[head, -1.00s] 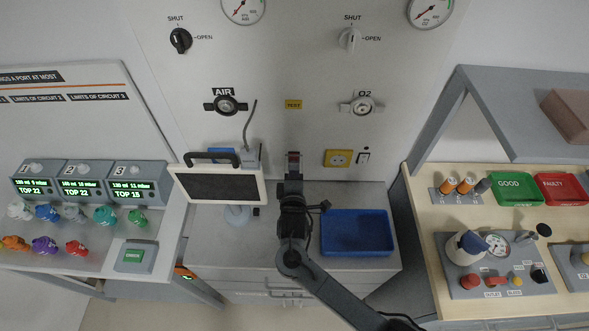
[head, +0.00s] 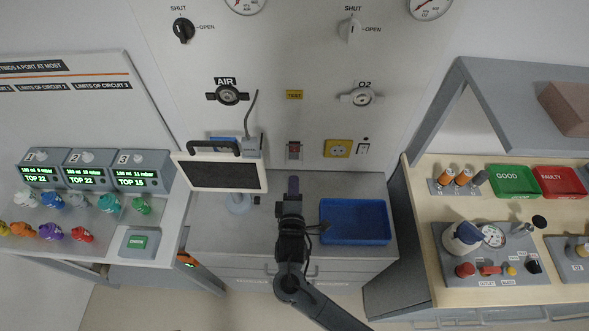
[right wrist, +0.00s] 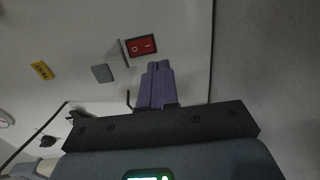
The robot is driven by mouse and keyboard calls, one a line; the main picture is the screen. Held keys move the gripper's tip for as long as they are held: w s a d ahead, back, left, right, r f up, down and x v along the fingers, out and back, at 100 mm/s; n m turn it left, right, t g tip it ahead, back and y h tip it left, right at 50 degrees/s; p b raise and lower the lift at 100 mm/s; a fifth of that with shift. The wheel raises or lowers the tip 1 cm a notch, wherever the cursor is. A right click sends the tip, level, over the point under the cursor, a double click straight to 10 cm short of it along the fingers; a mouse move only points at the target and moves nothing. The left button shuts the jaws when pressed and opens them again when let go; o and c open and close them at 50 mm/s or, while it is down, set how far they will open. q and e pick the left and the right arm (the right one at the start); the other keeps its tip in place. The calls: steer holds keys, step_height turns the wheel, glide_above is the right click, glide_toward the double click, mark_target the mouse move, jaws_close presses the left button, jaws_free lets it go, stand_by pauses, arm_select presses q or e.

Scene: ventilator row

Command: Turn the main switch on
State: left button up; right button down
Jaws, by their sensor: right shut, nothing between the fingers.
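The main switch (head: 294,150) is a small red rocker in a dark frame on the white wall panel, below the yellow label. In the right wrist view the red switch (right wrist: 140,46) shows white markings; I cannot tell which side is pressed in. My right gripper (head: 292,184) is below the switch in the head view, apart from it, over the grey worktop. Its purple fingers (right wrist: 155,84) are closed together with nothing between them, and their tips lie just below the switch in the right wrist view. My left gripper is out of view.
A tablet screen on a stand (head: 222,176) is close left of my right gripper. A blue tray (head: 354,238) lies on the worktop to the right. A yellow socket (head: 338,148) is right of the switch. A bent hook or lever (right wrist: 129,99) shows near the fingers.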

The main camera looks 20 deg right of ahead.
steer(key=v, duration=0.2)
steer(key=f+v, duration=0.1)
steer(key=v, duration=0.2)
steer(key=shift+s+b, duration=0.1)
steer(key=shift+b, duration=0.25)
steer(key=shift+s+a, duration=0.1)
